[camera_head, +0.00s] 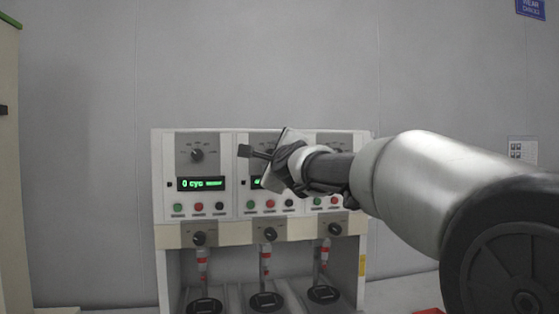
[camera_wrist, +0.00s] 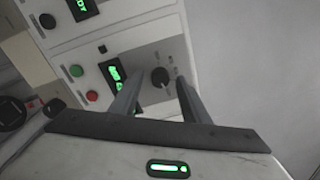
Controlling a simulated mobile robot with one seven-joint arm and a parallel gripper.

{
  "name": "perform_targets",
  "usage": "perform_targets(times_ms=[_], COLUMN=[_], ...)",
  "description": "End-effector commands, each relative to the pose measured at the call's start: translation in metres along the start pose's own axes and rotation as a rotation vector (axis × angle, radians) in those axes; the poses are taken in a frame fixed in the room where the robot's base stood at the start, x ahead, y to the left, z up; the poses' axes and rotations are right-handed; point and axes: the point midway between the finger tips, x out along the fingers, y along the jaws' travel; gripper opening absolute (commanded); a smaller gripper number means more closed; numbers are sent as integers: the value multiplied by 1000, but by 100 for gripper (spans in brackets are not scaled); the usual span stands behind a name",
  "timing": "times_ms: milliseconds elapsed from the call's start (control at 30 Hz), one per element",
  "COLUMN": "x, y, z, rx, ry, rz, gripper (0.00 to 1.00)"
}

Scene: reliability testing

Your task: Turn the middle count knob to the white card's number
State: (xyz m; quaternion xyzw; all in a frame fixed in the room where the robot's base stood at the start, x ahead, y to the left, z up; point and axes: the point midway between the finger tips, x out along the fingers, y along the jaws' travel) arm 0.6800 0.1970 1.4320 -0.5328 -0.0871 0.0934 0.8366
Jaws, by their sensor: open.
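The test bench (camera_head: 160,215) has three side-by-side panels, each with a black upper knob, a green-lit display and coloured buttons. My gripper (camera_head: 250,152) is in front of the middle panel's upper part in the head view and hides its count knob there. In the wrist view a black knob (camera_wrist: 160,77) with a pale pointer shows between the fingertips of my gripper (camera_wrist: 158,85). The jaws are open, and I cannot tell whether they touch it. The dial marks are too small to read. I cannot make out the white card or its number.
Lower black knobs (camera_head: 270,234) stand above round black bases (camera_head: 267,301). My arm covers much of the right panel. A pale cabinet (camera_head: 10,160) stands at far left.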

Motion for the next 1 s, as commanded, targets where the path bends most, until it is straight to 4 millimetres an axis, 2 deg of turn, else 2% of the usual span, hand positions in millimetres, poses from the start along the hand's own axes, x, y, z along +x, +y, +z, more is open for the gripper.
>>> perform_targets(times_ms=[167, 400, 600, 800, 1000], x=[-34, -94, -137, -162, -168], y=[2, 2, 1, 0, 1], z=[-1, 0, 0, 0, 0], rx=[-4, -2, -2, 0, 0], ry=[0, -1, -1, 0, 0], rz=[-5, -5, -2, -2, 0], gripper=[43, 43, 43, 43, 43])
